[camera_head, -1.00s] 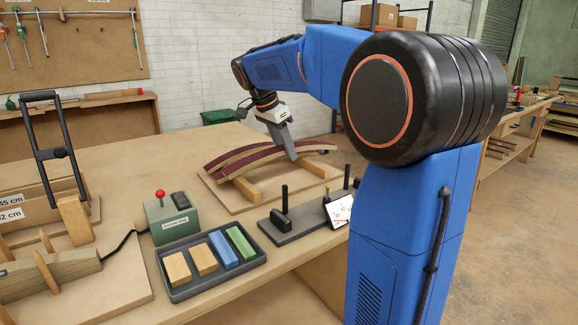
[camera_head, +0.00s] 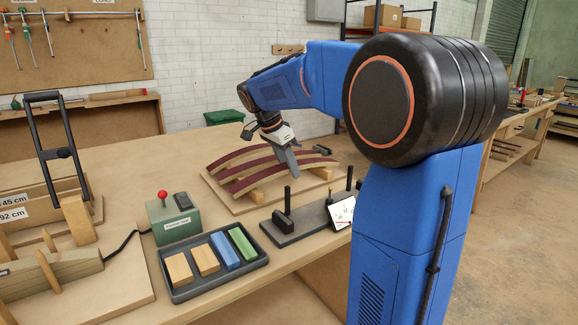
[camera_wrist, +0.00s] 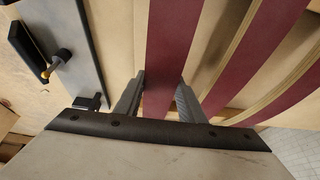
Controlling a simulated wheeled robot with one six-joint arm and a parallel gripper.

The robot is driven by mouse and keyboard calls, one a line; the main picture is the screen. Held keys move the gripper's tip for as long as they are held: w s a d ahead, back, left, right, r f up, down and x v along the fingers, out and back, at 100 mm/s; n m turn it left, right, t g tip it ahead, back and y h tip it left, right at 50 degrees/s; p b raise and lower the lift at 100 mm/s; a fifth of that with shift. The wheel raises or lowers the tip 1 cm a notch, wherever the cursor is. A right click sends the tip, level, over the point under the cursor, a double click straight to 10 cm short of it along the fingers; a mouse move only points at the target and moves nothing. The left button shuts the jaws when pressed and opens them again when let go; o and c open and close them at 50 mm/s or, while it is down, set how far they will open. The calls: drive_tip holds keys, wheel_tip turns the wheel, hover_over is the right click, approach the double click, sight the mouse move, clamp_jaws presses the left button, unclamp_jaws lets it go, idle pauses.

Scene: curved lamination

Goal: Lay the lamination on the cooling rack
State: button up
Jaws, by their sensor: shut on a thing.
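My gripper (camera_head: 287,172) is shut on a curved lamination (camera_head: 262,180) with a dark red top face, gripping it near the middle of its length. In the wrist view the gripper (camera_wrist: 158,95) has a finger on each side of the red face of the held lamination (camera_wrist: 172,45). The cooling rack (camera_head: 239,206) is a board with pale wooden bars. The held piece is over its near side; I cannot tell whether it touches the bars. Two more red-faced laminations (camera_wrist: 247,45) lie behind it, side by side with gaps.
A grey stand with black posts (camera_head: 292,228) is in front of the rack. A tray of coloured blocks (camera_head: 180,293) and a green box with a red knob (camera_head: 172,222) are on the near left. Bare bench (camera_head: 150,165) lies left of the rack.

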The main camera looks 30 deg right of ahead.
drive_tip(key=shift+f, duration=0.2)
drive_tip(key=o, duration=1.1)
drive_tip(key=shift+r, duration=0.45)
drive_tip(key=v, duration=1.2)
